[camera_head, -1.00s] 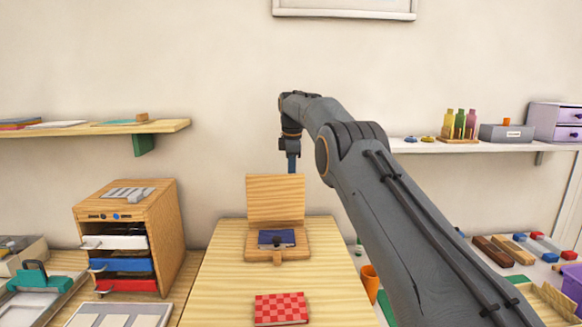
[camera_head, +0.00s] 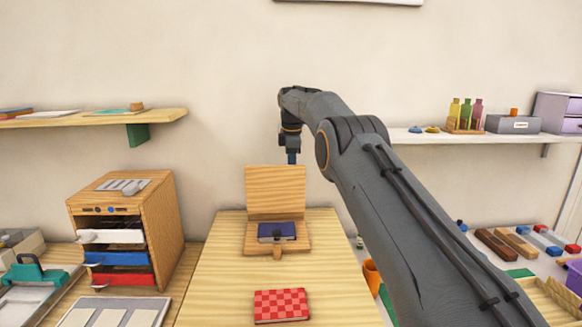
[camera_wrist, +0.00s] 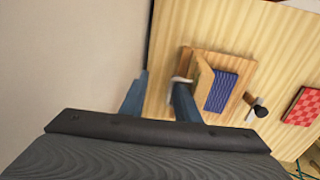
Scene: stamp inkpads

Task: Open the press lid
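The press has a wooden base (camera_head: 256,251) on the light wood table, with a blue book-like block (camera_head: 276,231) lying on it. Its wooden lid (camera_head: 275,191) stands up at the back of the base, opened away from the block.
A red checked book (camera_head: 281,306) lies at the table's front. A wooden drawer cabinet (camera_head: 159,217) stands left, and a wall shelf (camera_head: 170,117) hangs above it. An orange cup (camera_head: 371,274) stands right of the table. The wall is close behind my gripper.

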